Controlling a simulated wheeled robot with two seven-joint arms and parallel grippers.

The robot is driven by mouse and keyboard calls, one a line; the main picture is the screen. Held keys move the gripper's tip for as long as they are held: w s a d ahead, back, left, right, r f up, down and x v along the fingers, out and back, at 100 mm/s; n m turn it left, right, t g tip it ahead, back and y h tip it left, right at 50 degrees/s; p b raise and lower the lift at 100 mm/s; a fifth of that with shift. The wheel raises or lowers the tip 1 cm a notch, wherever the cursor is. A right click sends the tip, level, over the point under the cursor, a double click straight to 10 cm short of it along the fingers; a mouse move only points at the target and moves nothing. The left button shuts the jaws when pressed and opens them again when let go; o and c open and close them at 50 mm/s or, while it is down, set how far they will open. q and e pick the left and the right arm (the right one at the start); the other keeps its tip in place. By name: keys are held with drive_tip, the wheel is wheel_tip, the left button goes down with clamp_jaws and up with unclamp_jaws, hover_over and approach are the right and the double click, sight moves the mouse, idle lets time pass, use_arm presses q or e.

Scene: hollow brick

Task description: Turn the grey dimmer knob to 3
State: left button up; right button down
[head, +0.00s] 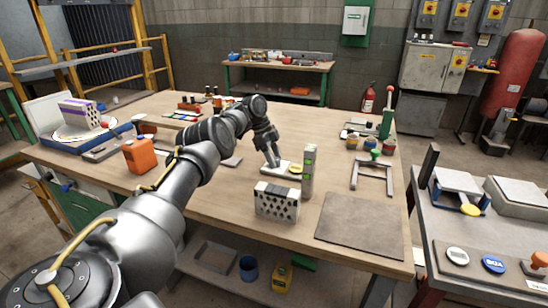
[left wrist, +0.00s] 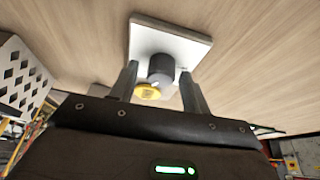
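The dimmer's white base plate (head: 268,170) lies on the wooden table, with a yellow disc (head: 295,168) at its right end. In the left wrist view the dark grey knob (left wrist: 161,66) stands on the white plate (left wrist: 150,35), beside the yellow disc (left wrist: 147,92). My left gripper (head: 272,161) reaches down over the plate. Its fingers (left wrist: 158,72) are apart on either side of the knob, with gaps visible. A small pale mark shows on the knob; I cannot read any number. In the head view the gripper hides the knob. My right gripper is not in view.
A hollow brick (head: 277,203) stands in front of the plate. An upright grey-green block (head: 308,172) stands close to its right. A grey mat (head: 360,245) lies at the front right. An orange container (head: 138,156) stands at left. Bare tabletop lies in front of my arm.

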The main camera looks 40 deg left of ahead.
use_arm(q)
drive_tip(key=shift+o, duration=0.2)
drive_tip(key=shift+r, duration=0.15)
drive_tip(key=shift+a+r, duration=0.2)
drive_tip(key=shift+r, duration=0.15)
drive_tip(key=v, duration=1)
drive_tip(key=shift+p, duration=0.35)
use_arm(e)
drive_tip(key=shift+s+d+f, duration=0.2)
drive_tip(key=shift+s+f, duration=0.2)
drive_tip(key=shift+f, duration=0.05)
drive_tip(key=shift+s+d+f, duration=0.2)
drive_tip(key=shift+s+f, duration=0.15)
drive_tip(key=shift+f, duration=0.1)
use_arm(q)
drive_tip(key=shift+f, duration=0.1)
